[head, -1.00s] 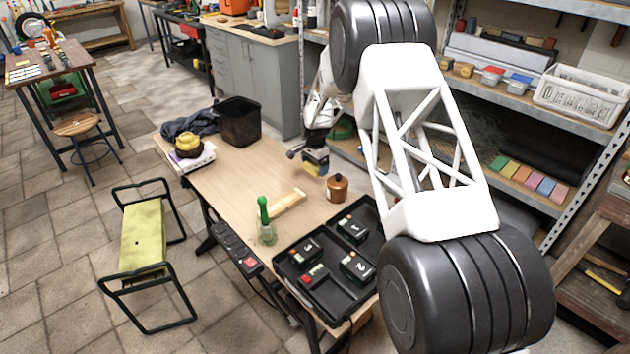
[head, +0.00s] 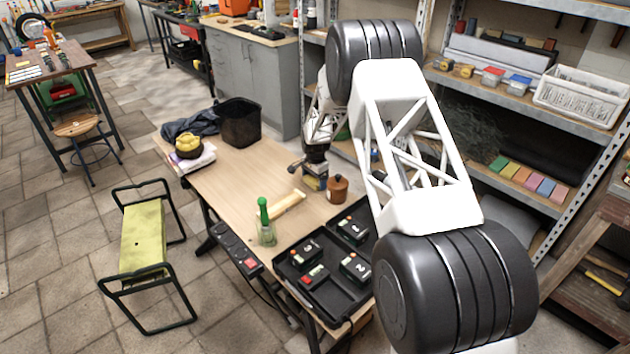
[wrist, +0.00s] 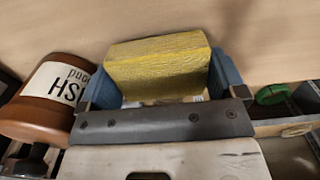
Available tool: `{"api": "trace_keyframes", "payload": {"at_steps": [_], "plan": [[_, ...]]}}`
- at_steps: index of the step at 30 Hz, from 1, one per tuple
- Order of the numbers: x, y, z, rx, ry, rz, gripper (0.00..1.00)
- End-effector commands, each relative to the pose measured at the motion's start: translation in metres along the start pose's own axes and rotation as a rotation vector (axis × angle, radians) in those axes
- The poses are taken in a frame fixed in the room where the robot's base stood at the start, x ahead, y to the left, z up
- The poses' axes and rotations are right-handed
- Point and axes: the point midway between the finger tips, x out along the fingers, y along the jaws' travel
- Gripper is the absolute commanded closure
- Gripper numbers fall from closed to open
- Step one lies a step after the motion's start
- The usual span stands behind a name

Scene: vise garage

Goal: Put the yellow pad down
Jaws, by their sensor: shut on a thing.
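The yellow pad (wrist: 155,62) is a rough-faced block between the two blue fingers of my gripper (wrist: 160,82) in the wrist view. My gripper is shut on it from both sides. In the head view, my gripper (head: 314,178) is low over the right edge of the wooden table (head: 235,180), left of the brown pot. The pad is small and partly hidden there. I cannot tell whether its underside touches the table.
The brown pot (head: 337,189) stands close beside my gripper; its labelled side shows in the wrist view (wrist: 50,95). A wooden strip (head: 285,208), a green-topped bottle (head: 265,225) and a black tray (head: 325,265) are nearer. The table's middle is clear.

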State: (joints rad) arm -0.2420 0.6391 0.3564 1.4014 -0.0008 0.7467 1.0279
Motion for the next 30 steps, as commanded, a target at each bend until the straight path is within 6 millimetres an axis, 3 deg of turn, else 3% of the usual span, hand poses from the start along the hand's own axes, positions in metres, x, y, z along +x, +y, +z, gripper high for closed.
{"api": "trace_keyframes", "payload": {"at_steps": [16,17,18,30], "plan": [[0.0085,-0.0001,-0.0001,0.000,0.000,0.000,0.29],[0.0080,-0.0002,-0.0001,0.000,0.000,0.000,0.06],[0.0079,-0.0002,-0.0001,0.000,0.000,0.000,0.00],[0.0031,-0.0003,-0.0002,0.000,0.001,-0.001,0.00]]}}
